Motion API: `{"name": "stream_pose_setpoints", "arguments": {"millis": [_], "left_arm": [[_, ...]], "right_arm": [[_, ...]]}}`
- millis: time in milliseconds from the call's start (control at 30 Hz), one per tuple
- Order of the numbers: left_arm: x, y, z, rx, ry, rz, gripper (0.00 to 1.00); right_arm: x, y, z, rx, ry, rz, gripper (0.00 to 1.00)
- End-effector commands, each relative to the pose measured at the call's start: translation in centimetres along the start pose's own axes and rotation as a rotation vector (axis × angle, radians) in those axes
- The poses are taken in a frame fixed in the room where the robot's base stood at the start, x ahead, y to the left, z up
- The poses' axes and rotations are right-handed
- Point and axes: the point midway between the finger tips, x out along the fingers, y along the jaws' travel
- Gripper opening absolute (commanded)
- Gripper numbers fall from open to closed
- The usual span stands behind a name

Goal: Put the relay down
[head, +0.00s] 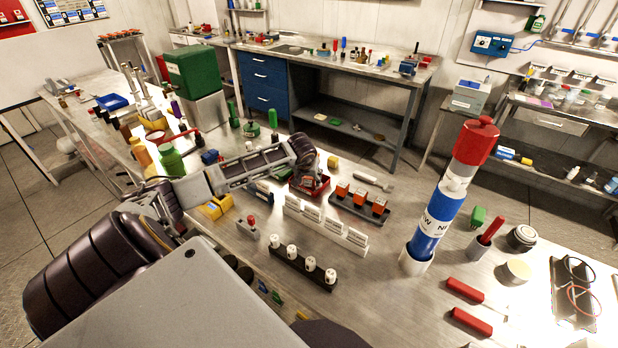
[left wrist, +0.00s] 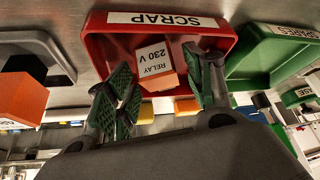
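An orange relay (left wrist: 158,68) with a white label reading "RELAY 230 V" shows in the left wrist view. It sits inside the red tray (left wrist: 105,45) marked SCRAP, tilted in the picture. My left gripper (left wrist: 162,85) has its two green-padded fingers spread on either side of the relay, with narrow gaps seeming to show. In the head view the left gripper (head: 312,172) points down over the red tray (head: 297,190) and hides most of its inside. My right gripper is not in view.
A dark tray (head: 345,210) with several orange relays stands right of the red tray. A green tray (left wrist: 270,55) marked SPARES adjoins it in the wrist view. White blocks (head: 325,229) and a dark rack with white pieces (head: 290,270) stand in front.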

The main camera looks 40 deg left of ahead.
Motion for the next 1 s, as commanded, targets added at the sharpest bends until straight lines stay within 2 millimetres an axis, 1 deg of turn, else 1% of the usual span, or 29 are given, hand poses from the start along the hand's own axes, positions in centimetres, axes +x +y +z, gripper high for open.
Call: {"name": "stream_pose_setpoints", "arguments": {"millis": [233, 467, 667, 833, 1000], "left_arm": [[0.0, 0.0, 0.0, 0.000, 0.000, 0.000, 0.53], [-0.5, 0.0, -0.2, 0.001, 0.002, 0.000, 0.53], [-2.0, -0.1, -0.2, 0.002, 0.002, -0.002, 0.53], [-3.8, -0.1, -0.2, 0.002, 0.003, -0.001, 0.53], [-5.5, -0.1, -0.2, 0.001, 0.003, -0.002, 0.53]], "right_arm": [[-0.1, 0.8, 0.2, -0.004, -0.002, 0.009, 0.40], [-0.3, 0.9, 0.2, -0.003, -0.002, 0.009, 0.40], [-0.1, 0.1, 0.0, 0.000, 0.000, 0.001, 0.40], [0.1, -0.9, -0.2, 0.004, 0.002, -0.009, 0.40], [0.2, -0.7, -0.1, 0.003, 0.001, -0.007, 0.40]]}}
